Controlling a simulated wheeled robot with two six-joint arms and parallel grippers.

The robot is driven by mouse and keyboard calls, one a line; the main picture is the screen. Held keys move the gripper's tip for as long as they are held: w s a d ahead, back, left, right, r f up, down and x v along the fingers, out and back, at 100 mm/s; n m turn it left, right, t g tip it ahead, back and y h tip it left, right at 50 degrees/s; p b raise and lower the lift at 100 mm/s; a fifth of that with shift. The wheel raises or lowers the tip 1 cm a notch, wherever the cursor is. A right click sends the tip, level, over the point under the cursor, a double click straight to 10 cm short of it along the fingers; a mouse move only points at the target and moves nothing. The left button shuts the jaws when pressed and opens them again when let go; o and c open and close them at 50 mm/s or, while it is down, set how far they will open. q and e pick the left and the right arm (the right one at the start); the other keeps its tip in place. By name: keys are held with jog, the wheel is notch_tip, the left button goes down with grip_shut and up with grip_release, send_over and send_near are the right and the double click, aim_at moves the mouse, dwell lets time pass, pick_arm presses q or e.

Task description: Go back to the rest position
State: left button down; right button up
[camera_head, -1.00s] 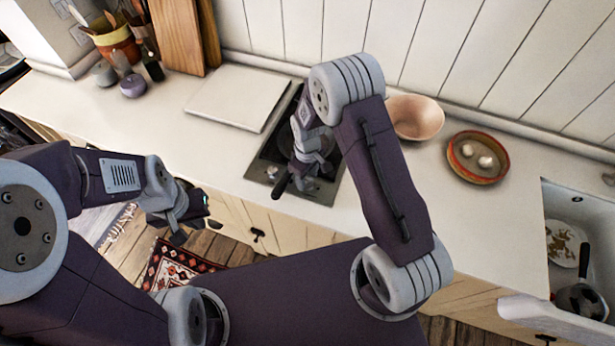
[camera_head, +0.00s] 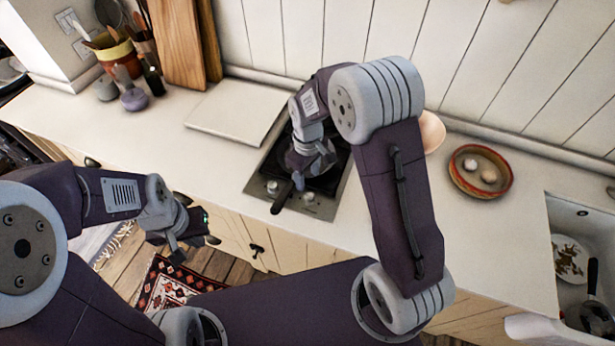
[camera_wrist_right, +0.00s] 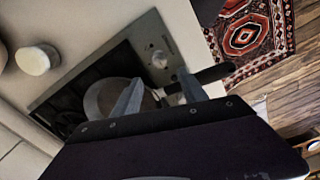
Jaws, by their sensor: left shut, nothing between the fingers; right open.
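My right gripper (camera_head: 314,172) is over the stove (camera_head: 262,187), with its arm arched across the middle of the head view. In the right wrist view its two fingers (camera_wrist_right: 160,92) are spread apart with nothing gripped. A pan (camera_wrist_right: 103,100) stands on the stove beneath them. Its dark handle (camera_wrist_right: 210,76) points toward the counter's front edge and also shows in the head view (camera_head: 282,198). I cannot tell how far the fingers are above the handle. My left gripper (camera_head: 196,244) is shut and empty, in front of the counter at the left.
A white board (camera_head: 235,118) lies left of the stove. A pink bowl (camera_head: 432,132), partly hidden by my right arm, and a red-rimmed dish (camera_head: 480,172) with pale items stand to the right. A sink (camera_head: 570,212) is at far right. A patterned rug (camera_head: 170,285) lies below.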

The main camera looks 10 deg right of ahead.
jog(key=s+d+m+t+b, duration=0.1)
jog(key=s+d+m+b, duration=0.3)
jog(key=s, duration=1)
jog(key=d+m, duration=0.2)
jog(key=m, duration=0.1)
jog(key=shift+s+f+m, duration=0.15)
jog(key=shift+f+m, duration=0.05)
jog(key=shift+m, duration=0.2)
dwell(0.9)
